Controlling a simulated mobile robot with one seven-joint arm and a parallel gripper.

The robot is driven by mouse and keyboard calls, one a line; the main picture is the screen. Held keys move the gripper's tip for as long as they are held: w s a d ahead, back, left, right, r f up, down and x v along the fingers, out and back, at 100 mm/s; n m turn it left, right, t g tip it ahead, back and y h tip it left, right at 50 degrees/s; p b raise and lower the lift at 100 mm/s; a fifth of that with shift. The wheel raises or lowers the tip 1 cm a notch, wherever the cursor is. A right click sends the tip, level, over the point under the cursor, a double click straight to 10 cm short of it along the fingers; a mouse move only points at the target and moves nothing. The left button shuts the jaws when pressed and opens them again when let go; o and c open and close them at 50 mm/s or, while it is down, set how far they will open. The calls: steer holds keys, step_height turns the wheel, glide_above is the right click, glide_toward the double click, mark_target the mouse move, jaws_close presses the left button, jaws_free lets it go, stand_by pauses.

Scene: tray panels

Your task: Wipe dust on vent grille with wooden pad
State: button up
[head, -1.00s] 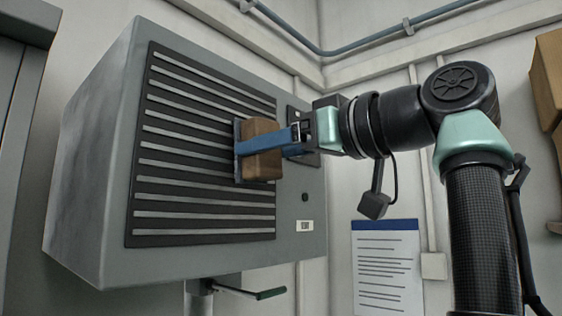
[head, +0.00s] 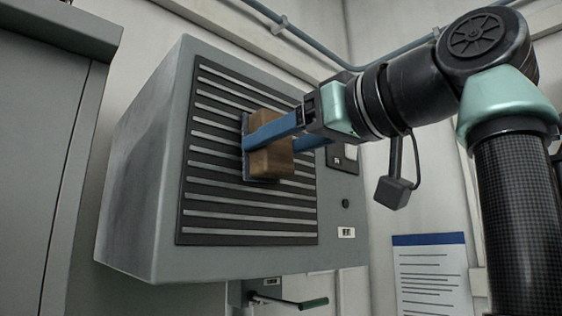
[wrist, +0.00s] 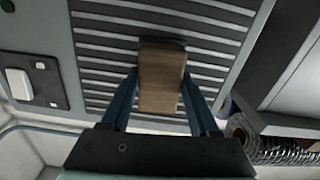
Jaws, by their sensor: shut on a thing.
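The wooden pad (head: 272,160) is a brown block with a dark face turned to the grille. My gripper (head: 270,135) is shut on it, with one blue finger on either side. The vent grille (head: 222,205) is a dark panel with light horizontal slats on the front of a grey box. The pad is at the right-middle part of the grille and appears to touch it. In the wrist view the pad (wrist: 162,80) sits between the two fingers over the slats. I cannot make out dust on the slats. The pad hides the slats behind it.
The grey box (head: 140,180) has a small panel (head: 342,157), a dark knob (head: 346,203) and a label right of the grille. A green-ended lever (head: 300,302) sticks out below. A grey cabinet (head: 45,150) stands close at left. A notice (head: 432,275) hangs at lower right.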

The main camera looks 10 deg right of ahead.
steer(key=shift+s+a+b, duration=0.4)
steer(key=shift+s+a, duration=0.25)
steer(key=shift+a, duration=0.3)
steer(key=shift+s+a+b, duration=0.45)
steer(key=shift+s+a, duration=0.25)
steer(key=shift+a, duration=0.2)
steer(key=shift+s+a+b, duration=0.4)
steer(key=shift+s+a, duration=0.25)
steer(key=shift+a, duration=0.3)
steer(key=shift+d, duration=0.1)
steer(key=shift+b+v, duration=0.4)
steer(key=shift+v, duration=2.5)
steer(key=v, duration=0.3)
steer(key=shift+f, duration=0.1)
